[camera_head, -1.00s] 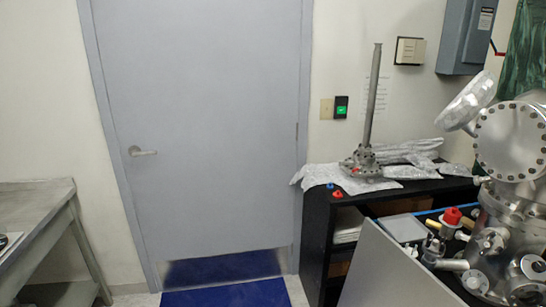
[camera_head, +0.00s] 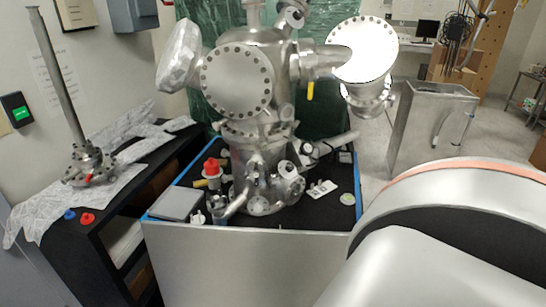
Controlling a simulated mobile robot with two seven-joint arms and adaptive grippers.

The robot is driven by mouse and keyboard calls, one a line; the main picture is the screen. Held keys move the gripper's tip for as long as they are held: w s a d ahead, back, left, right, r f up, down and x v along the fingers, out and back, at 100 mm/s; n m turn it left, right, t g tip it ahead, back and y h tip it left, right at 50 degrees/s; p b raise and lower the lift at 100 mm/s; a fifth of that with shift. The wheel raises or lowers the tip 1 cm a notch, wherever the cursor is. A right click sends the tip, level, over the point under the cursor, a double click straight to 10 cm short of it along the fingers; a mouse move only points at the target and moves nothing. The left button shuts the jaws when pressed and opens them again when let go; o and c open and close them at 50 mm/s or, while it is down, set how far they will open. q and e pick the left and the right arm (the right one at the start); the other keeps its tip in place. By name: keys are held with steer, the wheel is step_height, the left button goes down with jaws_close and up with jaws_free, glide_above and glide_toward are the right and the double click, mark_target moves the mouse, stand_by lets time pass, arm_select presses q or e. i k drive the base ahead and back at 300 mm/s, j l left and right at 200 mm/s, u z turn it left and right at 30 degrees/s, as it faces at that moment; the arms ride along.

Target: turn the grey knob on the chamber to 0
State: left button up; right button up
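The steel chamber (camera_head: 254,110) stands in the middle of the head view, with round bolted flanges and several ports. A large flange (camera_head: 237,80) faces me, and another bright round flange (camera_head: 362,49) is at its upper right. A valve with a red cap (camera_head: 211,168) sits low on its left side, and a yellow handle (camera_head: 310,91) hangs on its right side. I cannot make out for certain which part is the grey knob, nor any number on it. Neither gripper is in view; only a white arm link of mine fills the lower right.
The chamber stands on a black-topped bench with a grey front panel (camera_head: 240,265). A black shelf (camera_head: 110,215) at left holds foil, red and blue caps and a tall metal rod (camera_head: 60,85). A metal box (camera_head: 428,125) stands at the right on the floor.

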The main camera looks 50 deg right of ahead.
mark_target(258, 207)
steer(key=i+j+z, duration=0.25)
steer(key=z, duration=0.2)
steer(key=i+j+z, duration=0.2)
steer(key=z, duration=0.25)
steer(key=i+j+z, duration=0.15)
steer(key=j+z, duration=0.8)
steer(key=i, duration=0.05)
